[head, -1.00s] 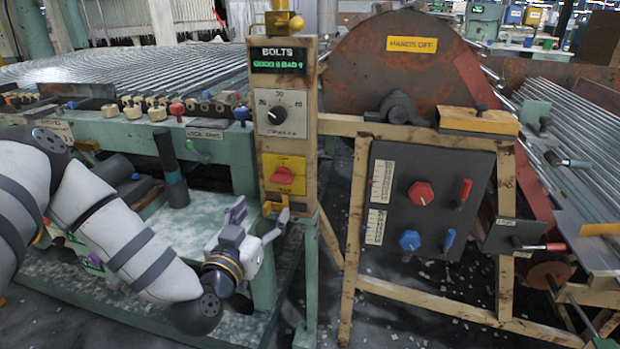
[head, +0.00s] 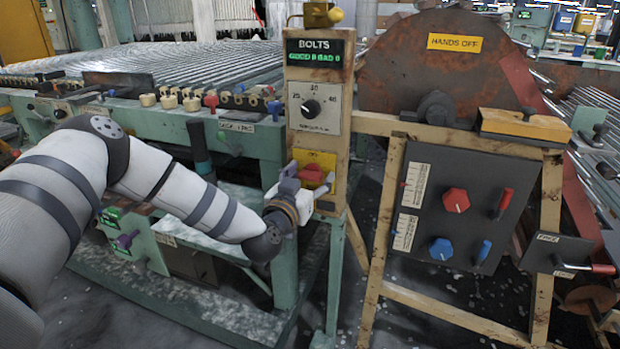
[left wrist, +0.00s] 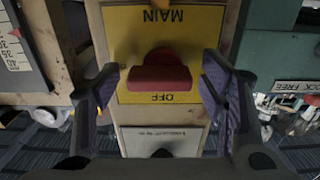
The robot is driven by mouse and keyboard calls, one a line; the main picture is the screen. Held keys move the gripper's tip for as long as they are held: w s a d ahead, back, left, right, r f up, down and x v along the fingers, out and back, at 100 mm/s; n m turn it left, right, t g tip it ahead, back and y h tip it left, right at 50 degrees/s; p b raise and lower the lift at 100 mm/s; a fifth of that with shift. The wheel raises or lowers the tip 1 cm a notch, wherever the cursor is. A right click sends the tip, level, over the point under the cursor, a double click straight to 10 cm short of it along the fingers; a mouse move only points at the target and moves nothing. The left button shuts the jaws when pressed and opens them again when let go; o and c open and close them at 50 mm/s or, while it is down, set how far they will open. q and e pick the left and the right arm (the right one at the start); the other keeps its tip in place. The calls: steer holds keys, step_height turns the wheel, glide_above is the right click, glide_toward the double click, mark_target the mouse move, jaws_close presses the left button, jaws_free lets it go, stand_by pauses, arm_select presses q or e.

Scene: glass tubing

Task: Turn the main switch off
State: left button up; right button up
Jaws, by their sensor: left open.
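The main switch (head: 313,172) is a red knob on a yellow plate (head: 326,157) low on the tan post panel, under the dial. In the left wrist view, upside down, the red knob (left wrist: 160,74) has its bar lying horizontal. The yellow plate (left wrist: 189,28) there reads MAIN and OFF. My left gripper (head: 305,180) is at the switch in the head view and partly covers the plate. In the left wrist view the gripper (left wrist: 160,86) is open, with one finger on each side of the knob and gaps between. My right gripper is not in view.
A dial (head: 312,110) and a lit BOLTS display (head: 314,58) sit above the switch. To the right, a dark panel (head: 462,158) carries red and blue knobs and handles. A green bench (head: 262,150) with metal rods stands at the left.

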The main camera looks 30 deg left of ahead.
arm_select(q)
steer(key=c, duration=1.2)
steer(key=shift+o, duration=0.2)
steer(key=shift+n, duration=0.3)
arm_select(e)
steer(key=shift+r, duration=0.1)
arm_select(q)
steer(key=n, duration=0.4)
steer(key=shift+r, duration=0.1)
steer(key=n, duration=0.4)
steer(key=shift+n, duration=0.3)
steer(key=n, duration=0.4)
steer(key=shift+a, duration=0.1)
steer(key=shift+n+b, duration=0.65)
steer(key=shift+n, duration=1.55)
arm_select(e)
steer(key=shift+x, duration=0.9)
arm_select(q)
steer(key=shift+n, duration=0.3)
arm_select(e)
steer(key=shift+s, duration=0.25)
